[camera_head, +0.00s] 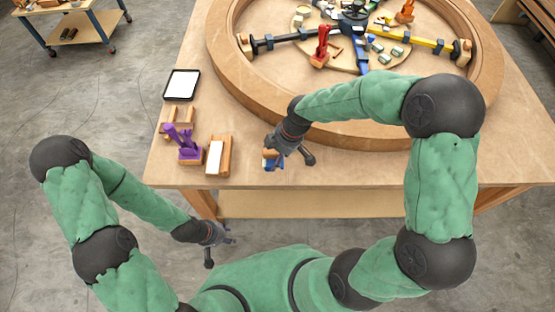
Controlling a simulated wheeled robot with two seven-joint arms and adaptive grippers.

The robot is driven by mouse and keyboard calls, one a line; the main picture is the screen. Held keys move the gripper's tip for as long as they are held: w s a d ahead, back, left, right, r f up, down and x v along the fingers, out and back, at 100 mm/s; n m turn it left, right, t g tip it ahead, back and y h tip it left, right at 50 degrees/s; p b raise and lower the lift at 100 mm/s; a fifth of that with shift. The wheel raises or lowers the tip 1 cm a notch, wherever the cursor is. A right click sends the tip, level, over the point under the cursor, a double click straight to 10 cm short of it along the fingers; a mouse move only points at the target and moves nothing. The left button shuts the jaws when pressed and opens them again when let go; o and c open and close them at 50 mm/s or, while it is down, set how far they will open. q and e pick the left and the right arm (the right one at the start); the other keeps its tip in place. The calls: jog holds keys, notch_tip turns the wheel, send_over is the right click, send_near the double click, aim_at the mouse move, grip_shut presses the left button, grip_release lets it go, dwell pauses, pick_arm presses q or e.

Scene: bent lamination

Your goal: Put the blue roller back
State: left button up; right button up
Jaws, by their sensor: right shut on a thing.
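My left gripper (228,238) is low in front of the table, away from the objects. Its fingers are too small to tell open from shut.
A purple tool (184,144) stands on a wooden block at the table's left, beside a wooden holder (224,155) with a white strip. A white-faced tablet (182,84) lies behind. A large wooden ring (226,62) fills the table's middle, surrounding colored clamps.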

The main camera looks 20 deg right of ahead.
jog(key=shift+w+d+f, duration=0.1)
jog(key=shift+w+f, duration=0.1)
jog(key=shift+f, duration=0.05)
jog(key=f, duration=0.1)
jog(key=f+b, duration=0.1)
jog(key=f, duration=0.1)
jog(key=shift+w+d+f, duration=0.15)
jog(key=shift+w+f, duration=0.05)
jog(key=shift+f, duration=0.1)
jog(key=shift+r, duration=0.1)
